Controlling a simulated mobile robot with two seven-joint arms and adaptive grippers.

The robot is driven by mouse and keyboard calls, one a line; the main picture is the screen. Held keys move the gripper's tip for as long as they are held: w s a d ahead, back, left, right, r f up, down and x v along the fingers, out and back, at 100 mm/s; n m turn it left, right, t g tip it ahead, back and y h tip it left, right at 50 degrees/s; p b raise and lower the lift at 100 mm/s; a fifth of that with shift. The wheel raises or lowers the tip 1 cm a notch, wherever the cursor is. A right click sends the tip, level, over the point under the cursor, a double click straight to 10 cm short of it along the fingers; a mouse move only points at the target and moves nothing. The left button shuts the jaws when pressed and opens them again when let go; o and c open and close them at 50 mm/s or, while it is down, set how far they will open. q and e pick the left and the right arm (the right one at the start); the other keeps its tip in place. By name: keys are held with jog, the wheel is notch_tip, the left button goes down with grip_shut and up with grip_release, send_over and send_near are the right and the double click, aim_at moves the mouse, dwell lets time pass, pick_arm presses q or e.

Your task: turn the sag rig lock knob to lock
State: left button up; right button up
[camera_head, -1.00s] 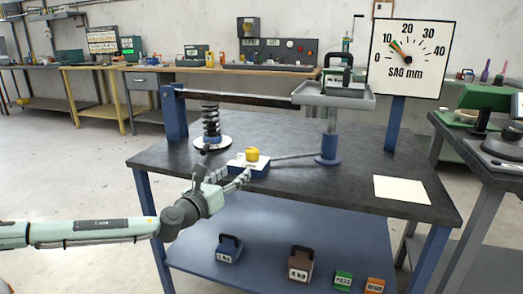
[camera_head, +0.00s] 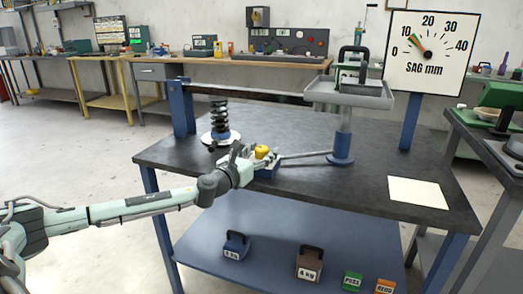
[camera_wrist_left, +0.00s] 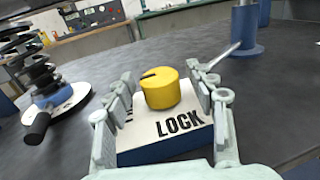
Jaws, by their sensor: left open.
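The yellow lock knob (camera_wrist_left: 160,88) sits on a blue and white block marked LOCK (camera_wrist_left: 190,127) in the left wrist view. A dark pointer line on its top points left. In the head view the knob (camera_head: 262,151) shows just beyond my left gripper (camera_head: 250,155). My left gripper (camera_wrist_left: 160,90) is open, with one finger on each side of the knob. I cannot tell whether the fingers touch it. The rest of the block's lettering is hidden behind the left finger. My right gripper is not in view.
A black spring (camera_head: 219,116) stands on a white disc left of the block. A rod runs right to a blue post (camera_head: 342,147) under a grey tray (camera_head: 350,95). The sag dial (camera_head: 430,50) reads near 10. White paper (camera_head: 418,191) lies at the bench's right.

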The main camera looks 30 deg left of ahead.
pick_arm(q)
jog(key=shift+w, duration=0.1)
jog(key=c, duration=1.1)
jog(key=shift+c, duration=0.3)
